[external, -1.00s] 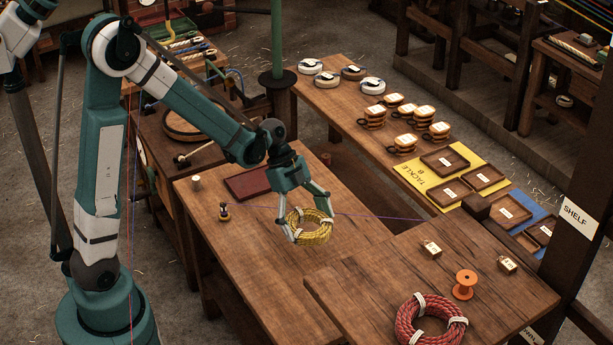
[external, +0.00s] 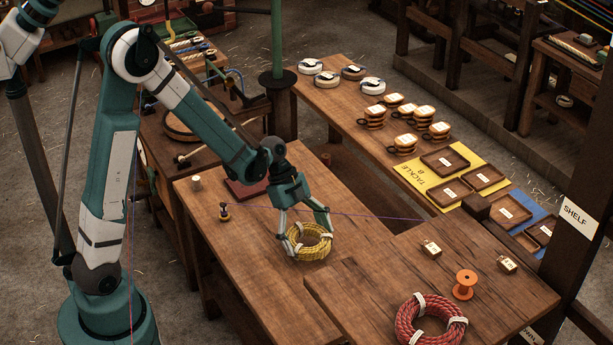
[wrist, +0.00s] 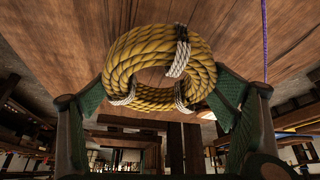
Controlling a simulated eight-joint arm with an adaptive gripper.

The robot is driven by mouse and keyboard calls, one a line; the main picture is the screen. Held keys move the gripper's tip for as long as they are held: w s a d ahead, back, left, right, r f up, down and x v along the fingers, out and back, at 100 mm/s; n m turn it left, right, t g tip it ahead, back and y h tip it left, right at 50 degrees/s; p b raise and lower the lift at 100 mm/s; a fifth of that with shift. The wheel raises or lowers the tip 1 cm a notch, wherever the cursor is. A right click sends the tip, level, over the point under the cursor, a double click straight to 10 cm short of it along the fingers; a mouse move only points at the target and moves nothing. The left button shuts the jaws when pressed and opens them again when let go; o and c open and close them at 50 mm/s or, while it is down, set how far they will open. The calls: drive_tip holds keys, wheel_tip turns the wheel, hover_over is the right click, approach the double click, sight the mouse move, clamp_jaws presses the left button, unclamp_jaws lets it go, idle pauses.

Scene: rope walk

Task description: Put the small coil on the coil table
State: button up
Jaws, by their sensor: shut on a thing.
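The small coil (external: 314,253) is a ring of yellow rope bound with white ties. It is low over the middle wooden table (external: 262,268), lying close to flat; I cannot tell if it touches the top. My gripper (external: 309,240) points down with a finger on either side of the coil, shut on it. In the wrist view the coil (wrist: 150,58) sits between the green finger pads, with the wooden tabletop (wrist: 60,45) behind it.
A larger red coil (external: 405,325), an orange spool (external: 465,284) and two tagged blocks (external: 431,249) are on the right-hand tabletop (external: 375,275). A purple line (external: 375,216) crosses behind my gripper from a small brass-and-black piece (external: 224,212). A dark red board (external: 245,191) lies behind.

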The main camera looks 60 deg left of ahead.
sight(294, 228)
drive_tip(key=shift+f+b, duration=0.4)
drive_tip(key=shift+f, duration=1.25)
drive_tip(key=shift+f, duration=0.15)
drive_tip(key=o, duration=1.1)
drive_tip(key=p+v, duration=0.2)
drive_tip(key=v, duration=1)
drive_tip(key=shift+p, duration=0.4)
drive_tip(key=shift+r, duration=0.25)
